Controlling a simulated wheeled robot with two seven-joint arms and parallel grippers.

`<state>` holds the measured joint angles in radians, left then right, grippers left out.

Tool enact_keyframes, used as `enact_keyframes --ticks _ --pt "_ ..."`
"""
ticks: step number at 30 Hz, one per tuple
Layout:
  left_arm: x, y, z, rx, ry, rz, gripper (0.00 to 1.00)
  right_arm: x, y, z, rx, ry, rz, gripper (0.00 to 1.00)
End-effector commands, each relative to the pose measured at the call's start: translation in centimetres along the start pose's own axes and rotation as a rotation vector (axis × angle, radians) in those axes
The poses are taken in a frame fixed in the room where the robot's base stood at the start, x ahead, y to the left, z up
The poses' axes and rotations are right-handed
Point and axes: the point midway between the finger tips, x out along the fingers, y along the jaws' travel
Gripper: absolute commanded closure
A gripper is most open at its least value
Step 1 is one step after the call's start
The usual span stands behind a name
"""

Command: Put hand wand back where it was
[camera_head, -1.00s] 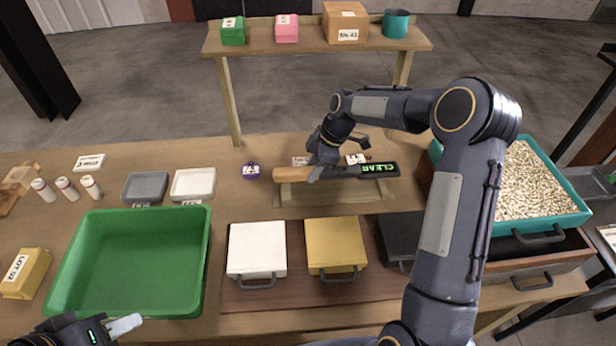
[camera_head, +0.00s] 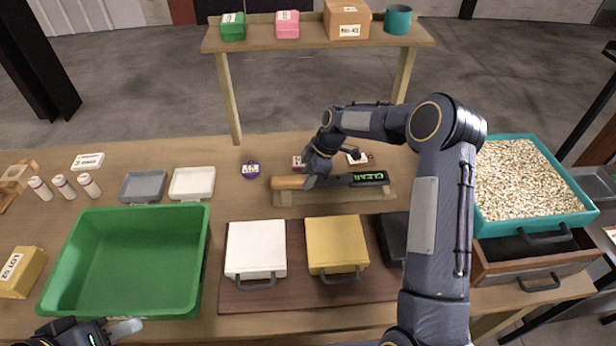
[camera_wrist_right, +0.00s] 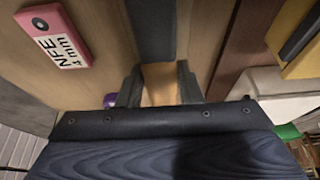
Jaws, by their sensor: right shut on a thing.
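The hand wand (camera_head: 342,180) has an orange-brown handle and a dark body with a green "CLEAR" display. It lies level at the wooden stand (camera_head: 375,196) in the middle of the table. Whether it rests fully on the stand I cannot tell. My right gripper (camera_head: 311,180) is shut on the wand near the handle. In the right wrist view the tan handle (camera_wrist_right: 160,82) shows between the two dark fingers. My left gripper (camera_head: 120,330) is at the lower left edge, mostly cut off and away from the wand.
A green bin (camera_head: 130,262) is at left. White (camera_head: 256,250) and yellow (camera_head: 336,246) lidded boxes stand in front of the stand. A teal tray (camera_head: 590,214) of pellets is at right. A shelf (camera_head: 270,44) stands behind.

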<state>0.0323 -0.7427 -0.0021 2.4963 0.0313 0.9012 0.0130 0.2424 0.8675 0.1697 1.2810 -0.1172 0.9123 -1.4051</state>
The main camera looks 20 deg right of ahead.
Motion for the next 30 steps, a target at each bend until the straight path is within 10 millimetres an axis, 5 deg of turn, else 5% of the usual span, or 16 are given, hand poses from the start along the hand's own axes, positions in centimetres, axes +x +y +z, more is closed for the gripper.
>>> enact_keyframes --ticks 11,12,17,30 --pt "1.1 -0.5 0.6 0.000 0.000 0.000 0.64 1.0 0.0 0.4 -0.001 0.000 0.001 1.00" --pt "1.0 -0.5 0.5 0.000 0.000 0.000 0.64 0.9 0.0 0.4 0.000 0.000 0.000 0.65" --pt "1.0 -0.4 0.5 0.000 0.000 0.000 0.64 0.9 0.0 0.4 0.000 0.000 0.000 0.46" --pt "-0.5 0.2 -0.2 0.000 0.000 0.000 0.64 -0.6 0.0 -0.2 0.000 0.000 0.000 0.46"
